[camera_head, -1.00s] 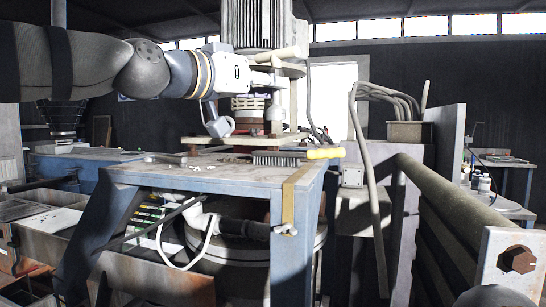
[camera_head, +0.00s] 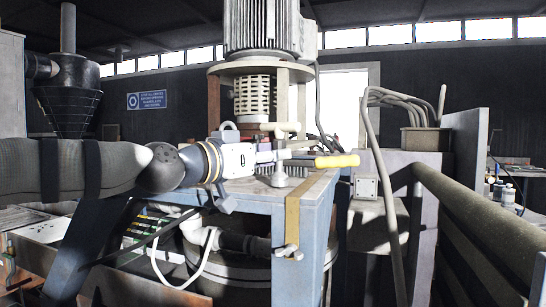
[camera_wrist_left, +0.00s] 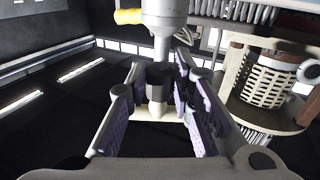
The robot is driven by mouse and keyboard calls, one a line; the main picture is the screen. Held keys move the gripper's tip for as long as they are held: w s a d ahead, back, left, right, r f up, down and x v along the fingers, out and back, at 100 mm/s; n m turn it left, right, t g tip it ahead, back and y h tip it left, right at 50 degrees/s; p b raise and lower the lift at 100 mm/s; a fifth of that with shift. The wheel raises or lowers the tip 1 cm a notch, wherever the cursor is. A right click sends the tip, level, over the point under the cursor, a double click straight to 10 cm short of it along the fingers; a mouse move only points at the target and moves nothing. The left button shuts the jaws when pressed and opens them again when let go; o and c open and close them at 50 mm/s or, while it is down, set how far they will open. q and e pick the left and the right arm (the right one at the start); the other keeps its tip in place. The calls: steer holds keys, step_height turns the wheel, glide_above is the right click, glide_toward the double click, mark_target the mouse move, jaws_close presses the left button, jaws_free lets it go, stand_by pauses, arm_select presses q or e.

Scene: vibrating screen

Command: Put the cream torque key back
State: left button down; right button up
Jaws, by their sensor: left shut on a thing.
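The cream torque key (camera_head: 281,127) is T-shaped, with a pale crossbar on top and a grey shaft ending in a wider lower end. It stands about upright over the right part of the blue-framed work table (camera_head: 306,201). My left gripper (camera_head: 272,155) comes in from the left and is shut on the key's shaft. In the left wrist view the key's grey end (camera_wrist_left: 164,12) shows past the purple-padded fingers (camera_wrist_left: 158,88). Whether the lower end touches the table top I cannot tell. My right gripper is out of view.
A yellow-handled brush (camera_head: 337,161) lies right behind the key at the table's edge. The large motor (camera_head: 264,28) and slotted cage (camera_head: 258,96) stand behind. A grey box with hoses (camera_head: 425,139) and a thick rail (camera_head: 470,215) are at right.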

arm_select(q)
steer(key=c, duration=1.8)
jaws_free()
steer(key=shift+w+f, duration=0.15)
steer(key=shift+w, duration=0.05)
steer(key=o, duration=0.4)
steer(key=shift+s, duration=0.2)
steer(key=shift+a+r, duration=0.1)
steer(key=shift+r, duration=0.15)
steer(key=p+v, duration=0.1)
steer(key=v, duration=1.1)
steer(key=shift+p, duration=0.3)
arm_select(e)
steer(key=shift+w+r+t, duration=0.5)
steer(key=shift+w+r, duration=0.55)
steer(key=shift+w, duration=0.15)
